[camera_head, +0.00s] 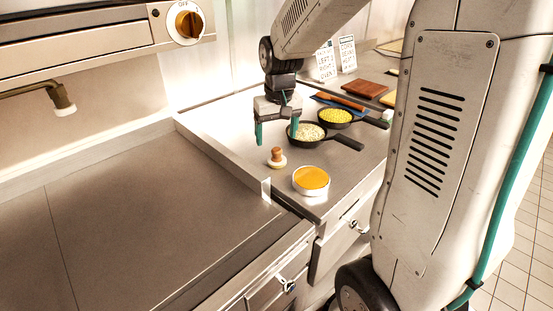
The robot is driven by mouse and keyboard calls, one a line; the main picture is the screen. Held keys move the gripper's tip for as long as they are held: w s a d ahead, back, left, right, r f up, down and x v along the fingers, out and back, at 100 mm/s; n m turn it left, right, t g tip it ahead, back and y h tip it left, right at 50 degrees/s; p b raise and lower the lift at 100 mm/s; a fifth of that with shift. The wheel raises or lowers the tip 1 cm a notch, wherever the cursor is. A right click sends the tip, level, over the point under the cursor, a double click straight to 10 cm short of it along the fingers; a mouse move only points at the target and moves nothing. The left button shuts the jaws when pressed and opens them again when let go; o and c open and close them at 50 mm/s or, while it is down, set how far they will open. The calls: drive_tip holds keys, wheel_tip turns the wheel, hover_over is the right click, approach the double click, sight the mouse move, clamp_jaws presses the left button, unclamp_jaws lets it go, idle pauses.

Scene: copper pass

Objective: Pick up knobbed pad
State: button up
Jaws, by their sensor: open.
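The knobbed pad (277,161) is a small pale round pad with a brown wooden knob on top. It sits upright on the steel counter, to the right of the low steel ledge. My gripper (277,133) points down with its two teal fingers spread apart. In the picture it is just above the knob, with one finger to the left and the other to the right. Nothing shows between the fingers. I cannot tell the exact height of the fingertips over the counter.
A white round dish with orange contents (311,180) stands near the counter's front edge. Pans with pale grains (307,133) and yellow pieces (336,117) stand behind, handles rightward. A raised steel ledge (222,160) borders the griddle (120,225). Signs (347,56) and a brown board (365,89) are farther back.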

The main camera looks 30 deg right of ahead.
sight(277, 149)
drive_tip(key=shift+w+d+f, duration=0.2)
drive_tip(key=shift+w+f, duration=0.05)
drive_tip(key=shift+f, duration=0.15)
drive_tip(key=shift+w+d+f, duration=0.15)
drive_tip(key=shift+w+f, duration=0.05)
drive_tip(key=shift+f, duration=0.2)
drive_tip(key=f, duration=0.4)
drive_tip(key=w+f, duration=0.1)
drive_tip(key=f, duration=0.2)
drive_tip(key=shift+d, duration=0.35)
drive_tip(key=shift+r, duration=0.1)
drive_tip(key=c, duration=1.1)
drive_tip(key=shift+r, duration=0.1)
drive_tip(key=shift+r, duration=0.6)
wheel_tip(277, 149, up, 2)
drive_tip(key=shift+r, duration=0.2)
drive_tip(key=s, duration=1)
drive_tip(key=s+r, duration=0.1)
drive_tip(key=s, duration=0.5)
drive_tip(key=shift+r, duration=0.1)
